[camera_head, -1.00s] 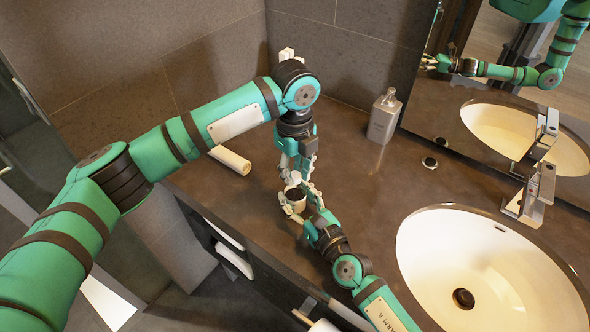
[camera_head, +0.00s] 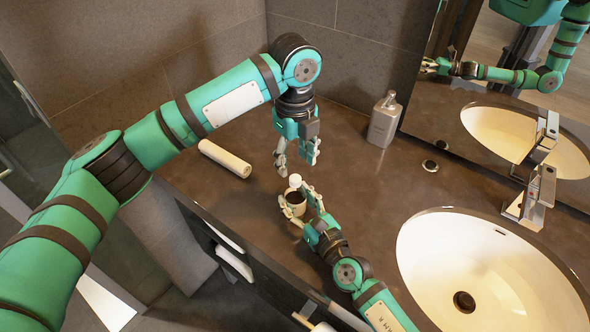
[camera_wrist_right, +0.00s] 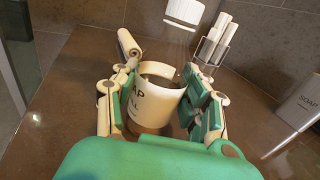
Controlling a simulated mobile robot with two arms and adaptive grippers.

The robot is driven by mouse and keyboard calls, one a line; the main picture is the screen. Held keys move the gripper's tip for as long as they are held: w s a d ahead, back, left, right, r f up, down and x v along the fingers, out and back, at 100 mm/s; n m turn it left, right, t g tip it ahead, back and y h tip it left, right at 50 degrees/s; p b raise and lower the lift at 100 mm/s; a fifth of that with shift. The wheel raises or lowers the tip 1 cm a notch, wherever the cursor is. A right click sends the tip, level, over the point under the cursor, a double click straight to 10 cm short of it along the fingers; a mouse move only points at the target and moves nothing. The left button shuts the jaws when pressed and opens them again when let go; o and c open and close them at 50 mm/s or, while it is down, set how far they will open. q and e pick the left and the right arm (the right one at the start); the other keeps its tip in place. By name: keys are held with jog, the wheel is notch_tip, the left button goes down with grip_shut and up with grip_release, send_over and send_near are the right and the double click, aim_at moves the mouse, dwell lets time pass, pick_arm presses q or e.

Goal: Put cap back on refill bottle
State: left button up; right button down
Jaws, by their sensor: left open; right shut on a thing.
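My left gripper (camera_head: 296,160) is open and empty, just above the cap.
A white roll (camera_head: 225,158) lies left of the grippers. A grey soap dispenser (camera_head: 384,120) stands at the back by the mirror. The sink (camera_head: 470,265) and tap (camera_head: 530,195) are to the right. A holder with white rolls (camera_wrist_right: 215,45) shows in the wrist view.

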pick_arm(q)
notch_tip(320, 180, up, 7)
dwell(0.3)
pick_arm(e)
jog(key=c, duration=0.6)
grip_release()
jog(key=v, duration=1.2)
jog(key=shift+s, duration=0.1)
